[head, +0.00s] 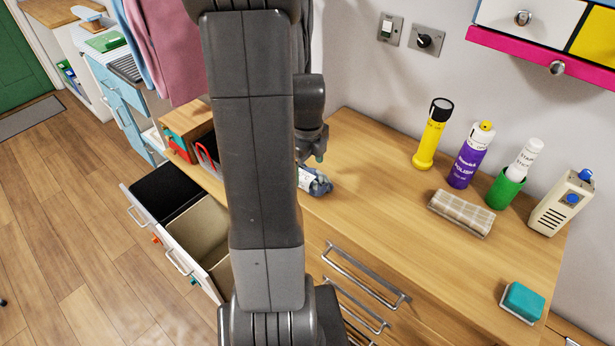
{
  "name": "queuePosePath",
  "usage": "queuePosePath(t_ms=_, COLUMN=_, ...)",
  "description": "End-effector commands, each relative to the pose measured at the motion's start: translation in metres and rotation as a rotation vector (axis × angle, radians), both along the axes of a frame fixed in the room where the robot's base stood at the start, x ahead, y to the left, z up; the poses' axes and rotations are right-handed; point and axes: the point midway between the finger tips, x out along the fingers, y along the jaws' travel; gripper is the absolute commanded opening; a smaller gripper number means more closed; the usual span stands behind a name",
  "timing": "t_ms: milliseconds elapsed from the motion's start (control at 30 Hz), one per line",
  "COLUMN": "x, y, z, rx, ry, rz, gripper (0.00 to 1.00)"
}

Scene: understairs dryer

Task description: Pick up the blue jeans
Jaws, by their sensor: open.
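A yellow torch (433,135), purple spray can (471,156), green cup (505,188), folded checked cloth (461,213), beige device (562,203) and teal sponge (523,301) stand to the right. An open drawer with bins (199,232) juts out lower left. Clothes (172,50) hang upper left.

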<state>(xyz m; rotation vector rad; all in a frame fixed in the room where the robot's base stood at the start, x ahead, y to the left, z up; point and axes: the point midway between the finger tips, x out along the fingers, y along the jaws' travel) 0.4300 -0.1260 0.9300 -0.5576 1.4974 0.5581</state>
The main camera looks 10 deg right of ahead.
Motion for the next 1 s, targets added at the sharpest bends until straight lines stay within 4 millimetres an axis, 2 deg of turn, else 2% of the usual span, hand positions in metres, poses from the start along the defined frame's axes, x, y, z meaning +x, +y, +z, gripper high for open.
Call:
queuePosePath(t_ms=100, x=-0.002, y=0.0, z=-0.017, rx=0.001, ry=0.005, rz=0.0, gripper=0.83)
queuePosePath(t_ms=200, x=-0.002, y=0.0, z=-0.025, rx=0.0, ry=0.003, rz=0.0, gripper=0.83)
queuePosePath(t_ms=500, x=-0.001, y=0.0, z=-0.029, rx=0.0, ry=0.0, rz=0.0, gripper=0.83)
queuePosePath(t_ms=767, x=-0.001, y=0.0, z=-0.029, rx=0.0, ry=0.0, rz=0.0, gripper=0.32)
queuePosePath(t_ms=800, x=-0.001, y=0.0, z=-0.029, rx=-0.001, ry=-0.001, rz=0.0, gripper=0.29)
queuePosePath(t_ms=1000, x=-0.001, y=0.0, z=-0.028, rx=0.0, ry=-0.001, rz=0.0, gripper=0.29)
